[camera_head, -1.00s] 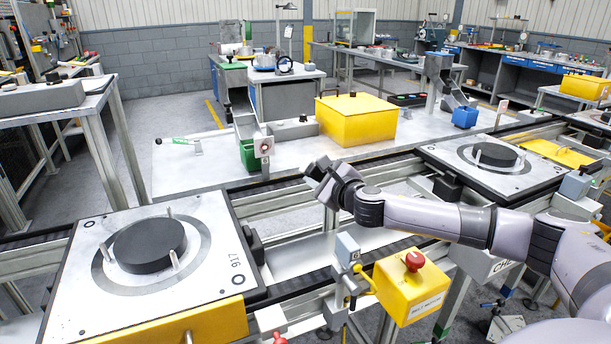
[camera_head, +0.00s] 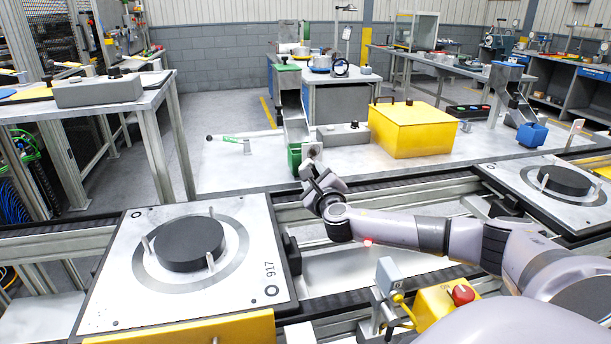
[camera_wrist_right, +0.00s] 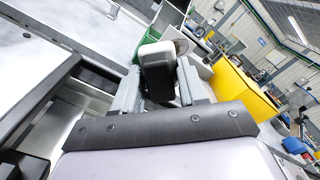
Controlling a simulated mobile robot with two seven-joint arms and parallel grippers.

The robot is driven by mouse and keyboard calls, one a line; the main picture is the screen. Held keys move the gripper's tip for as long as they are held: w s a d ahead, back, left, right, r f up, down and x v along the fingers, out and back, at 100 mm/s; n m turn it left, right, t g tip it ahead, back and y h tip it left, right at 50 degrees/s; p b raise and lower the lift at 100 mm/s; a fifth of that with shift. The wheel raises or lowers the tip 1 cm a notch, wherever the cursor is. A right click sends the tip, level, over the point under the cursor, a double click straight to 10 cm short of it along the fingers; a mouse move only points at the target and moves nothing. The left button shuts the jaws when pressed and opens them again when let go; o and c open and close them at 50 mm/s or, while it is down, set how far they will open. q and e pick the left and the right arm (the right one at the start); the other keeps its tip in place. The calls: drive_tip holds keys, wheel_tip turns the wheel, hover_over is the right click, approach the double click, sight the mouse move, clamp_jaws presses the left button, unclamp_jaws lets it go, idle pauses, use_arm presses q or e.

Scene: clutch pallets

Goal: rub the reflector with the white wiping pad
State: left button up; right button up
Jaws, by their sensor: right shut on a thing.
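My right gripper (camera_head: 313,172) reaches over the conveyor to the front edge of the long grey bench, beside a green bin. In the right wrist view, my right gripper (camera_wrist_right: 158,85) is shut on the wiping pad (camera_wrist_right: 153,50), a dark block with a white face at its far end. A round brownish disc, apparently the reflector (camera_wrist_right: 181,46), shows just past the pad's right side, partly hidden by it. The pad is very close to the disc; I cannot tell whether they touch. In the head view the gripper covers most of that spot. My left gripper is out of view.
The green bin (camera_head: 294,160) stands just behind the gripper. A yellow box (camera_head: 412,128) sits on the bench to the right. A pallet (camera_head: 110,290) with a black disc lies at the left, and another (camera_head: 590,205) at the right. A yellow control box (camera_head: 436,304) stands in front.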

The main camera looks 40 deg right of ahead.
sight(305, 161)
drive_tip(key=shift+w+d, duration=0.1)
drive_tip(key=shift+w, duration=0.35)
drive_tip(key=shift+x, duration=2.7)
drive_tip(key=shift+b+x, duration=0.6)
drive_tip(key=shift+x, duration=0.4)
drive_tip(key=shift+s+d+p, duration=0.15)
drive_tip(key=shift+s+d, duration=0.3)
drive_tip(key=shift+d, duration=0.25)
drive_tip(key=shift+s+d+p, duration=0.15)
drive_tip(key=shift+s+d, duration=0.25)
drive_tip(key=shift+d, duration=0.25)
drive_tip(key=w+a, duration=0.1)
drive_tip(key=a, duration=0.2)
drive_tip(key=shift+w+r+p, duration=0.1)
drive_tip(key=shift+w+p, duration=0.2)
drive_tip(key=shift+w, duration=0.1)
drive_tip(key=shift+d, duration=0.1)
